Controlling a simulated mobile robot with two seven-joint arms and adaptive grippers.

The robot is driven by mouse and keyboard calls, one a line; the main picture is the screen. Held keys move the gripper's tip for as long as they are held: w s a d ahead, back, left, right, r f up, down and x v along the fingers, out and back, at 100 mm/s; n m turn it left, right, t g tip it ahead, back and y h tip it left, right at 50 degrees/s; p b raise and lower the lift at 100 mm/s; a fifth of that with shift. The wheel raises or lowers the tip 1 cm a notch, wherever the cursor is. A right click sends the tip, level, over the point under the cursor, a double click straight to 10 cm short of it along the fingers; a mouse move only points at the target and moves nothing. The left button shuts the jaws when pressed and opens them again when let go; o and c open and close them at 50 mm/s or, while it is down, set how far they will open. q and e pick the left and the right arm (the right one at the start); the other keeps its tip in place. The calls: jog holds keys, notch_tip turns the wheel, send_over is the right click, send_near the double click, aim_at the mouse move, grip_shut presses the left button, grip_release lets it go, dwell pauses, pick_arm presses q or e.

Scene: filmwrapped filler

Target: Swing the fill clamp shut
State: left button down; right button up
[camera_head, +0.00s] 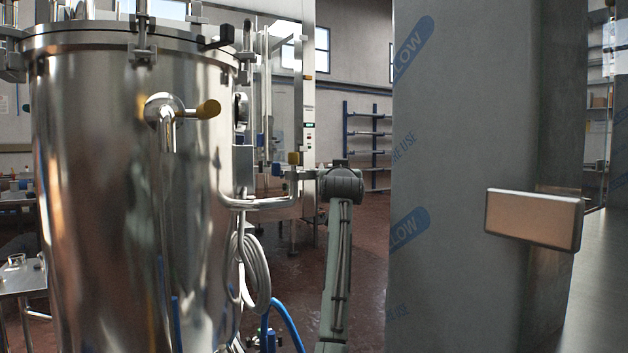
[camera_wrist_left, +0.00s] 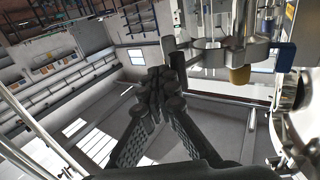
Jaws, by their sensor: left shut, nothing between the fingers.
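My left gripper (camera_wrist_left: 158,92) is shut and empty in the left wrist view, its dark fingers drawn together. Just right of the fingertips is a metal clamp-like fitting (camera_wrist_left: 222,56) with a flat upright plate on its near side, an amber knob (camera_wrist_left: 239,75) and a blue block (camera_wrist_left: 286,56); I take it for the fill clamp. Whether the fingers touch the plate is unclear. In the head view a small amber knob (camera_head: 293,158) and a blue one (camera_head: 276,169) sit at the pipe end, left of my forearm. The clamp's shape is too small there, and the gripper is hidden.
A large steel vessel (camera_head: 100,200) with an amber-handled valve (camera_head: 207,109) fills the left. A coiled hose (camera_head: 256,270) hangs beside it. A tall film-wrapped panel (camera_head: 460,150) with a handle block (camera_head: 535,220) blocks the right. Open floor (camera_head: 372,262) shows between.

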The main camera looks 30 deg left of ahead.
pick_arm(q)
jog(key=shift+x, duration=1.1)
pick_arm(e)
jog(key=shift+w+a, duration=0.4)
jog(key=shift+a, duration=0.3)
pick_arm(q)
jog(key=shift+d, duration=0.1)
pick_arm(e)
jog(key=shift+d, duration=0.5)
